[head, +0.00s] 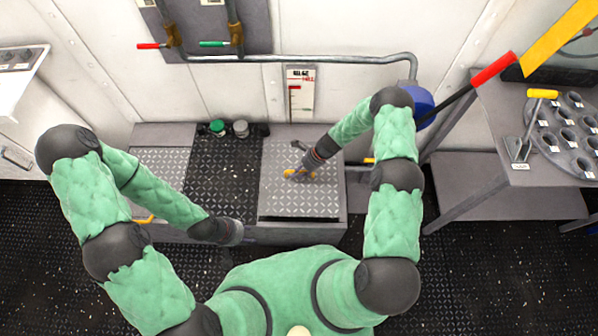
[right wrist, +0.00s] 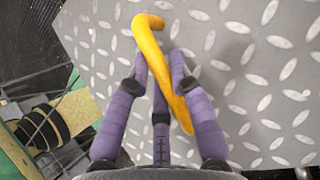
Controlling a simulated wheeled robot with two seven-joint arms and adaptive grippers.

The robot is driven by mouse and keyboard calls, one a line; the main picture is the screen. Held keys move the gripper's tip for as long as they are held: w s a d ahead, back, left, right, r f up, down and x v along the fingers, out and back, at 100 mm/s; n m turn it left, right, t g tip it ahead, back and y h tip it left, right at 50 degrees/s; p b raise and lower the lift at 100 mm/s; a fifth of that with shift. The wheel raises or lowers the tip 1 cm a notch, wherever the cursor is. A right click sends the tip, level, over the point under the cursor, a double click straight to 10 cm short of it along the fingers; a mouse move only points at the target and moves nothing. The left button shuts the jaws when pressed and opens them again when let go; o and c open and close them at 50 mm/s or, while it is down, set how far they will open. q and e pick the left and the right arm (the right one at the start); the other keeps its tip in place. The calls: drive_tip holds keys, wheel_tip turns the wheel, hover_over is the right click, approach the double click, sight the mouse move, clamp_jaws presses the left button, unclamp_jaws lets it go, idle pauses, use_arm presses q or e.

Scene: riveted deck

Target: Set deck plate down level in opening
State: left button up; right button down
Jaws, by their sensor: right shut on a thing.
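The deck plate (head: 300,205) is a light grey diamond-tread panel with a yellow handle (right wrist: 160,70). In the head view it lies over the right part of a low grey bench-like platform (head: 160,165). My right gripper (head: 300,174) is shut on the handle; its purple fingers (right wrist: 155,85) close around it in the right wrist view. The plate looks roughly level, but I cannot tell whether it is seated or just above the opening, which is hidden. My left gripper (head: 235,233) is at the platform's front edge, left of the plate; its fingertips are not clear.
A dark diamond-tread section (head: 222,175) lies left of the plate, with a green-topped item (head: 217,128) behind it. A red-and-white gauge (head: 300,95) stands at the wall. A workbench (head: 510,140) with a holed tray is at right. Dark floor (head: 480,270) is clear at front right.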

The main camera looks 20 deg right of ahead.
drive_tip(key=shift+f+b, duration=1.65)
drive_tip(key=shift+f, duration=0.55)
idle(0.5)
drive_tip(key=shift+f+b, duration=0.9)
drive_tip(key=shift+b, duration=0.05)
drive_tip(key=c, duration=1)
unclamp_jaws()
drive_tip(key=shift+c, duration=0.2)
drive_tip(key=shift+s, duration=0.1)
drive_tip(key=v, duration=1.2)
